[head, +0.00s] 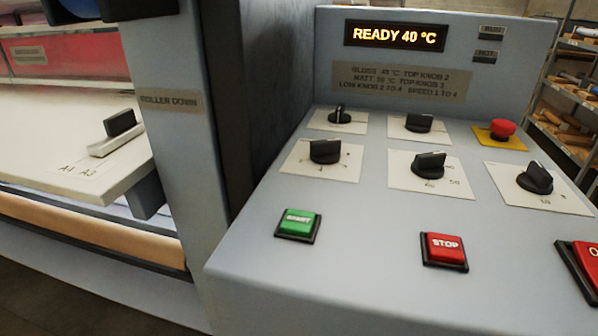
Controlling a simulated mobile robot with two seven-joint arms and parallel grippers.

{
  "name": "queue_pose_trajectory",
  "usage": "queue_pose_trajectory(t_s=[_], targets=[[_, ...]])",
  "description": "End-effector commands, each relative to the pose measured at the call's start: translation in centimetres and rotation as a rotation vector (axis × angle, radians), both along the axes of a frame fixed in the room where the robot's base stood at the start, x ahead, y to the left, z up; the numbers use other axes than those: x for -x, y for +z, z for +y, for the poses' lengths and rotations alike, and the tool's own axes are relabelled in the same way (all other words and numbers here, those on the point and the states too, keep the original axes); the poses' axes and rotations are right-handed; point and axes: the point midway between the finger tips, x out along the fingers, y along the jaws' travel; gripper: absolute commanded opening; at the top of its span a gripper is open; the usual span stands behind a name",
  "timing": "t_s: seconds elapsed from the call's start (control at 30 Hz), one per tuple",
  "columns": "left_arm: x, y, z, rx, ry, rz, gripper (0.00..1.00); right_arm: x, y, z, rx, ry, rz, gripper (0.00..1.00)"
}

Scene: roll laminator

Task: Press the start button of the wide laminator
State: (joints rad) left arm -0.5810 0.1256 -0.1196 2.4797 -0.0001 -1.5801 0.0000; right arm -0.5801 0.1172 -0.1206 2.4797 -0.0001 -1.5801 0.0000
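The wide laminator's grey control console (350,270) fills the right half of the head view. The green start button (299,223) sits in a black frame at the console's front left. The red stop button (445,248) is to its right. The display (395,36) above reads "READY 40 °C" in lit orange letters. Nothing covers the start button. Neither of my grippers shows in this view.
Several black knobs (325,151) and a red mushroom button (502,128) stand behind the push buttons. Another red button (583,268) is cut off at the right edge. A grey upright (178,150) marked "ROLLER DOWN" and a pale feed table (50,140) lie left.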

Motion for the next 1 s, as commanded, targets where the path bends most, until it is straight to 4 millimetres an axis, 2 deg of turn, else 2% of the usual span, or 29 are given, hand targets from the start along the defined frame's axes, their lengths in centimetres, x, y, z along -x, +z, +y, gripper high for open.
queue_pose_trajectory(t_s=[0.03, 0.2, 1.0], targets=[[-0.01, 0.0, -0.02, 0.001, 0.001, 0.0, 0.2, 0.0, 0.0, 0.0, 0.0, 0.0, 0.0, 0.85], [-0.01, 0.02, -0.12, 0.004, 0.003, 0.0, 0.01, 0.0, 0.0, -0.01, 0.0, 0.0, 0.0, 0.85], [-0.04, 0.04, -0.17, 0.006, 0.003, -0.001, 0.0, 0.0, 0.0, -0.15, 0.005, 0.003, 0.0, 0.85]])
